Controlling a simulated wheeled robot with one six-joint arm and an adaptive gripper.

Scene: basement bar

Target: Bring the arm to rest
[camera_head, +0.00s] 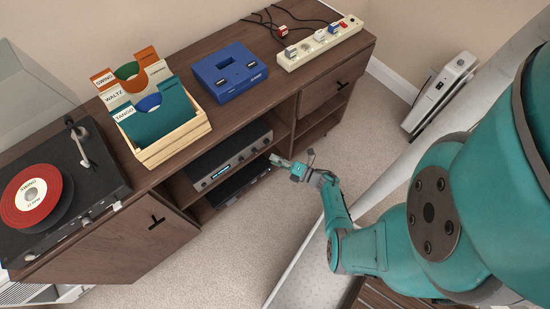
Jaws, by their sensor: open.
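My teal arm comes in from the right side of the head camera view and reaches left toward the front of a wooden cabinet (266,101). My gripper (276,160) is small in the picture, in front of the cabinet's open shelf, near the audio units. It is open, and I see nothing held in it. Whether its tips touch the cabinet or a unit cannot be told.
On the cabinet stand a turntable (95,185) with a red-labelled record (31,200), a wooden crate (178,143) of record sleeves, a blue console (230,72) and a power strip (321,44). A silver receiver (230,155) sits in the shelf. Carpet (225,245) below is clear.

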